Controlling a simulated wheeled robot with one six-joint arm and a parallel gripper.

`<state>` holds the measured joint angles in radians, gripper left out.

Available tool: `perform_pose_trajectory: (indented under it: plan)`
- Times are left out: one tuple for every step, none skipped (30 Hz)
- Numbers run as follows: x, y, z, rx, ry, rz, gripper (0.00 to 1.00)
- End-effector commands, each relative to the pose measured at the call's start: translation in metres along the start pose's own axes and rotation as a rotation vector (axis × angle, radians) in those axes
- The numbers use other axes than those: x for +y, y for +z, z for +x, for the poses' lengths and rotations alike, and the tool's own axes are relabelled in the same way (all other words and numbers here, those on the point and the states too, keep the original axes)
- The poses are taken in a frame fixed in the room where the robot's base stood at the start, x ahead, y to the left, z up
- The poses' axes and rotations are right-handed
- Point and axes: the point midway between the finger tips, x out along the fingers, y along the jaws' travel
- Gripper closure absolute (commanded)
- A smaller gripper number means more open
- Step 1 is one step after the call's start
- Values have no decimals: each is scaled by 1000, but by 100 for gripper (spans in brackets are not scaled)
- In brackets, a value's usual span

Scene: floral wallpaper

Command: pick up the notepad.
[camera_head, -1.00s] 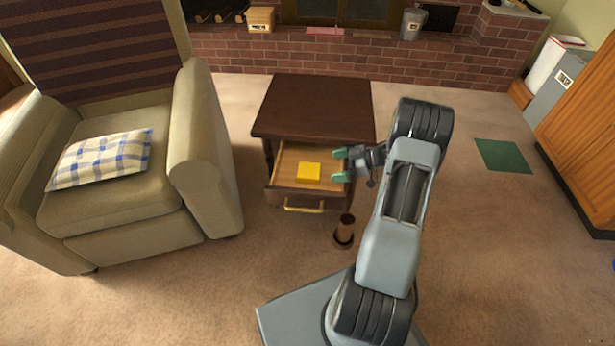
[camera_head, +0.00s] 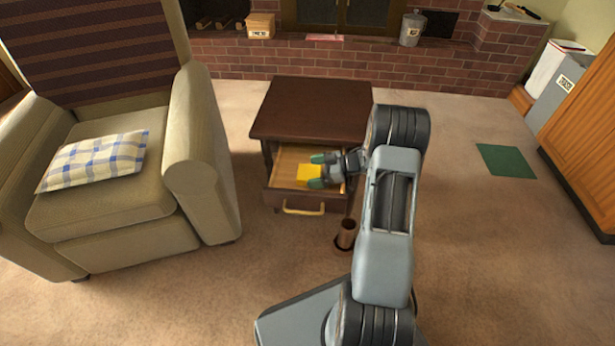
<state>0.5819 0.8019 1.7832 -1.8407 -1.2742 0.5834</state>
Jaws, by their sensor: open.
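The notepad is a small yellow square (camera_head: 306,172) lying in the open drawer (camera_head: 286,180) of a dark brown side table (camera_head: 313,108). My gripper (camera_head: 314,171), with green fingertips, reaches in from the right over the drawer. Its fingers are open and overlap the notepad's right side in this view. I cannot tell whether they touch it or are still above it. The notepad's right edge is partly hidden by the fingers.
A beige armchair (camera_head: 205,150) with a checked cushion (camera_head: 95,160) stands left of the table. A brown cylindrical object (camera_head: 346,232) stands on the floor by the drawer's front right. The drawer front has a gold handle (camera_head: 303,210). Open carpet lies to the right.

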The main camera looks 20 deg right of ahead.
Motion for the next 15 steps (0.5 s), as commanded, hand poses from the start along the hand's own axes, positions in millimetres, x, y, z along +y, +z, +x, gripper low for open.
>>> perform_pose_trajectory:
  plan:
    - [0,0,0,0,0,0,0]
    - [0,0,0,0,0,0,0]
    - [0,0,0,0,0,0,2]
    - [0,0,0,0,0,0,5]
    - [0,0,0,0,0,0,8]
    - [0,0,0,0,0,0,12]
    - [0,0,0,0,0,0,14]
    - [0,0,0,0,0,0,17]
    - [0,0,0,0,0,0,21]
    - [0,0,0,0,0,0,24]
    - [0,0,0,0,0,0,27]
    - [0,0,0,0,0,0,31]
    - [0,0,0,0,0,0,34]
    - [0,0,0,0,0,0,36]
    - [0,0,0,0,0,0,40]
